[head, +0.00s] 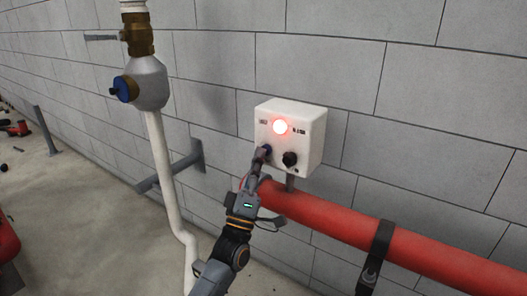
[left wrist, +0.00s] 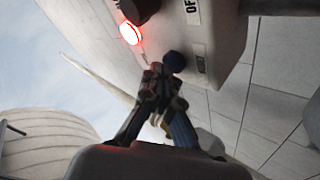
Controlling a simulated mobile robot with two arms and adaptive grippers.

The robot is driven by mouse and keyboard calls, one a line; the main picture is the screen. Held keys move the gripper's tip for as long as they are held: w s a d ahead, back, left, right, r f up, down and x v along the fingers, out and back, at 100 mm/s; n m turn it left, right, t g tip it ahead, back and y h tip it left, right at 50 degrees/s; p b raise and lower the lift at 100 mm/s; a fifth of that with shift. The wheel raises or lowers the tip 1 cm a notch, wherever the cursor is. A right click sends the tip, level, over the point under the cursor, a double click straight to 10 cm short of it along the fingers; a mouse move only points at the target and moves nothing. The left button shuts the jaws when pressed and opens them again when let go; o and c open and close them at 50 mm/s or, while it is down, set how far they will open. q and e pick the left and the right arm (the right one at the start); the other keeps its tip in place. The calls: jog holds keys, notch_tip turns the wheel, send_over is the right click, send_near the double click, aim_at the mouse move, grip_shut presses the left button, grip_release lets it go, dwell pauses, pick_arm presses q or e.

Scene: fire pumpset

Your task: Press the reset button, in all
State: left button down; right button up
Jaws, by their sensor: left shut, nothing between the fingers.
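A white control box (head: 311,131) is on the grey block wall. Its front has a lit red lamp (head: 280,127), a black knob (head: 289,159) and a small dark blue button (left wrist: 174,61). In the head view the button is mostly hidden by my left gripper (head: 263,155). The lamp (left wrist: 130,33) and knob (left wrist: 143,9) also show in the left wrist view. My left gripper (left wrist: 158,72) is shut and empty, its fingertips right at the blue button. I cannot tell whether they touch it. My right gripper is not in view.
A thick red pipe (head: 350,226) with a dark bracket (head: 376,252) runs along the wall below the box. A white vertical pipe (head: 162,165) with a grey valve body (head: 148,82) stands left of it. Floor at the left is mostly open.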

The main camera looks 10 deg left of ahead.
pick_arm(q)
jog(key=shift+w, duration=0.2)
jog(key=shift+s, duration=0.15)
dwell(0.4)
jog(key=shift+s+a+p, duration=0.2)
jog(key=shift+s+p, duration=0.15)
jog(key=shift+s, duration=0.35)
jog(key=s, duration=0.1)
jog(key=s+a+p, duration=0.1)
jog(key=s, duration=0.1)
jog(key=s+p, duration=0.1)
jog(key=shift+s+a, duration=0.35)
dwell(0.4)
